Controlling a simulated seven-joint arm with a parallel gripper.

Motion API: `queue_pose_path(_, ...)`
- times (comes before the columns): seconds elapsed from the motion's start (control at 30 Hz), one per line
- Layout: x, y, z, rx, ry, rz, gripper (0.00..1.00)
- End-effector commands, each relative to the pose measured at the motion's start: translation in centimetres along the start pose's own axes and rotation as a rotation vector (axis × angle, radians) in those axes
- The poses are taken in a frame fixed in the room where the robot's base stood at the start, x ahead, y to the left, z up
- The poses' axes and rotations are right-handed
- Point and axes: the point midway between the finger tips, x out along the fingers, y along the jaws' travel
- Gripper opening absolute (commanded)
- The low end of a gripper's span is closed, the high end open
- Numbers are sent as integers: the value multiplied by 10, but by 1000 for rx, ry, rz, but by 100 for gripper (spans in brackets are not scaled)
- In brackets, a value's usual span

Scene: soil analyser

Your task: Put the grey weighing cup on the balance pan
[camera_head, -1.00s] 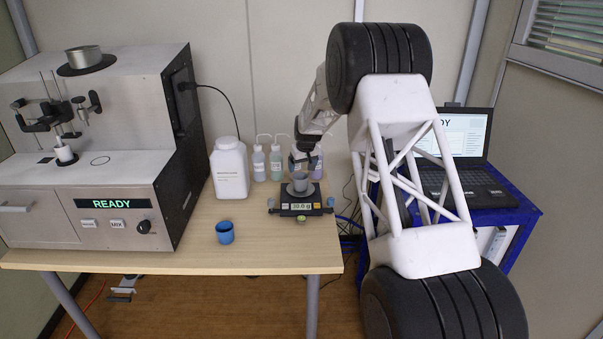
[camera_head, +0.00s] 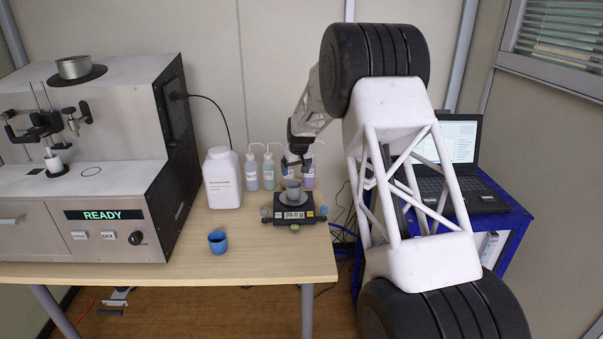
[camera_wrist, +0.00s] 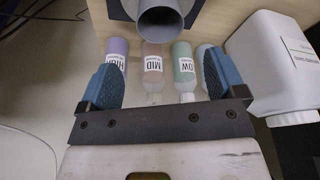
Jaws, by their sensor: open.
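The grey weighing cup (camera_head: 292,188) stands upright on the pan of the black balance (camera_head: 294,213), whose lit display is too small to read surely. In the wrist view the grey cup (camera_wrist: 160,24) shows at the top centre, beyond the fingertips and clear of them. My gripper (camera_head: 292,166) is just above and behind the cup in the head view. In the wrist view my gripper (camera_wrist: 163,85) has its two blue fingers wide apart with nothing between them touching.
Several wash bottles (camera_head: 268,170) stand behind the balance, close to my gripper. A white jug (camera_head: 223,178) is left of them. A blue cup (camera_head: 217,242) stands near the table's front. The analyser (camera_head: 85,160) fills the left; a laptop (camera_head: 455,165) is at right.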

Motion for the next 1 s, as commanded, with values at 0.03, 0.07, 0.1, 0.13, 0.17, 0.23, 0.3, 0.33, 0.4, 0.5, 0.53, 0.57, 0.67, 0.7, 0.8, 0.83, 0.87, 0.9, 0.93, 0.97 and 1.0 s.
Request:
queue_pose_path(0.03,0,0,0,0,0,0,89)
queue_pose_path(0.07,0,0,0,0,0,0,89)
queue_pose_path(0.1,0,0,0,0,0,0,89)
queue_pose_path(0.13,0,0,0,0,0,0,89)
queue_pose_path(0.17,0,0,0,0,0,0,89)
queue_pose_path(0.23,-2,0,1,1,0,0,89)
queue_pose_path(0.3,-6,0,2,2,1,1,89)
queue_pose_path(0.33,-8,0,3,3,1,1,89)
queue_pose_path(0.4,-15,0,7,6,1,2,89)
queue_pose_path(0.5,-32,0,15,14,0,4,89)
queue_pose_path(0.53,-38,0,18,17,0,5,89)
queue_pose_path(0.57,-44,0,22,20,-1,5,89)
queue_pose_path(0.67,-68,-1,37,32,-2,8,89)
queue_pose_path(0.7,-78,-2,43,37,-2,10,89)
queue_pose_path(0.8,-104,-3,61,51,-4,13,89)
queue_pose_path(0.83,-112,-4,67,56,-4,14,89)
queue_pose_path(0.87,-120,-4,72,60,-5,15,89)
queue_pose_path(0.9,-130,-5,80,66,-6,16,89)
queue_pose_path(0.93,-137,-6,86,70,-6,17,89)
queue_pose_path(0.97,-145,-7,92,74,-7,18,89)
queue_pose_path(1.0,-154,-8,100,80,-8,19,89)
